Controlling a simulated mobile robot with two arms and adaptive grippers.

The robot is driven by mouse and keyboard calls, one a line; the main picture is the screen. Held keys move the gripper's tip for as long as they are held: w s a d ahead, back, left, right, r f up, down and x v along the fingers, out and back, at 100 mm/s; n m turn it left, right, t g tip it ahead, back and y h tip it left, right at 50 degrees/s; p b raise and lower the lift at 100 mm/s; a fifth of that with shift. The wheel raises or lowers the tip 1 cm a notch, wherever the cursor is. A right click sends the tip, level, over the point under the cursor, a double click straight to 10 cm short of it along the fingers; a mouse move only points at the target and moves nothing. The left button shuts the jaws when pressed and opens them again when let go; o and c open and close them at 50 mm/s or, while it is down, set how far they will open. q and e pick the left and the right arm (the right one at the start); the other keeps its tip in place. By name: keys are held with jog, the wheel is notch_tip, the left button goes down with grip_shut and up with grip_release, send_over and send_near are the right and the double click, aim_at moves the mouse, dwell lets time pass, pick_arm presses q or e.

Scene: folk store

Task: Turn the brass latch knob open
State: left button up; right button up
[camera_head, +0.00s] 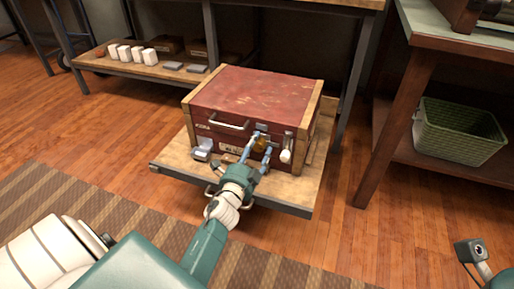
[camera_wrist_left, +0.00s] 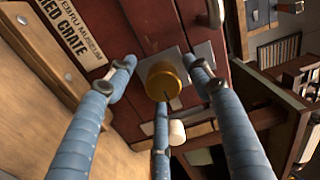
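The brass latch knob (camera_wrist_left: 165,80) sits on a grey metal plate on the front of a dark red crate (camera_head: 250,92). In the head view the knob (camera_head: 260,143) shows small between my left gripper's fingers. My left gripper (camera_head: 258,147) reaches the crate front from below. In the left wrist view its blue fingers are spread around the knob, one on each side and a third below. Gaps show between the side fingers and the knob; I cannot tell whether the lower finger touches it.
The crate stands on a low wooden platform (camera_head: 180,158). It has a light handle (camera_head: 229,124) on its front. A shelf with several white blocks (camera_head: 150,57) is behind left. A green basket (camera_head: 458,130) sits on a shelf at right. The wooden floor (camera_head: 390,240) in front is clear.

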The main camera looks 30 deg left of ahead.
pick_arm(q)
jog(key=v, duration=1.2)
dwell(0.6)
